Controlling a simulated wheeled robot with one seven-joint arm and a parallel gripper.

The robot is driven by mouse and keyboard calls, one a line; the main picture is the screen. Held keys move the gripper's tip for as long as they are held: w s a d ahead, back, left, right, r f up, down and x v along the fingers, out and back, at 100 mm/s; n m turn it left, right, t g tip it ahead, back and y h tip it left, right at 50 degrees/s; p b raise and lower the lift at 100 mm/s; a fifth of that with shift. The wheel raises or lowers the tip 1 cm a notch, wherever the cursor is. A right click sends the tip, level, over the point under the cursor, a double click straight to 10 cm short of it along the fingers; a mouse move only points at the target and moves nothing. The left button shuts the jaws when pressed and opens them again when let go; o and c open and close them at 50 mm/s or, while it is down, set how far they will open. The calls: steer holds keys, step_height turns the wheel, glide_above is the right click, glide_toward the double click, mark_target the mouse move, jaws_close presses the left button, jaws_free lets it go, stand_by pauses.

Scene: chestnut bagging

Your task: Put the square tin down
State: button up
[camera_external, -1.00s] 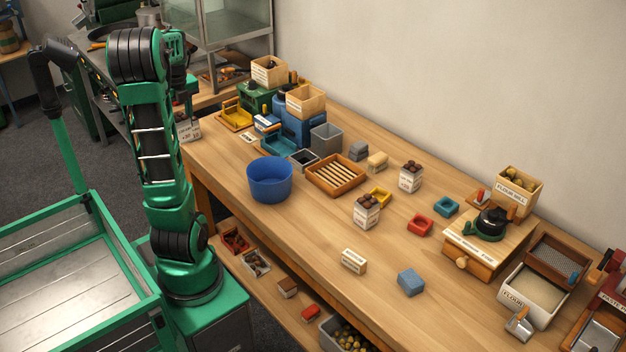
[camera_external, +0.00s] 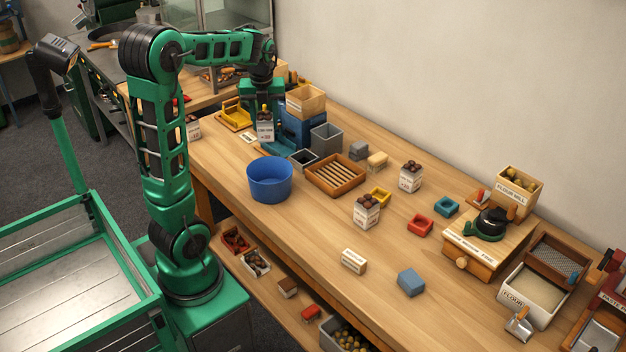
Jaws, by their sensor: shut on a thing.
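My gripper (camera_external: 264,109) points down over the back left of the table, in front of the blue machine. It is shut on a small upright box-shaped thing (camera_external: 265,131) with a pale label, which appears to be the square tin. The fingers cover its upper part. It is above or close to the teal tray (camera_external: 280,146); I cannot tell whether its bottom touches anything.
A blue tub (camera_external: 269,180), grey bin (camera_external: 326,138), dark square container (camera_external: 303,159) and slatted wooden tray (camera_external: 336,176) stand nearby. The blue machine (camera_external: 300,127) and yellow tray (camera_external: 236,114) flank the gripper. The table's front middle is mostly clear.

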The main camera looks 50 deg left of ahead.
steer(key=w+d+m, duration=0.2)
steer(key=d+m, duration=0.2)
steer(key=d, duration=0.9)
steer(key=w+d+m+h, duration=0.1)
steer(key=d+m, duration=0.2)
steer(key=d, duration=1)
steer(key=w+d+m, duration=0.2)
steer(key=d+m, duration=0.2)
steer(key=d, duration=1)
steer(key=shift+t, duration=0.3)
steer(key=shift+w+d+f, duration=0.1)
steer(key=shift+d+f, duration=5.5)
steer(key=shift+d, duration=0.05)
steer(key=o, duration=1.1)
steer(key=shift+o, duration=0.2)
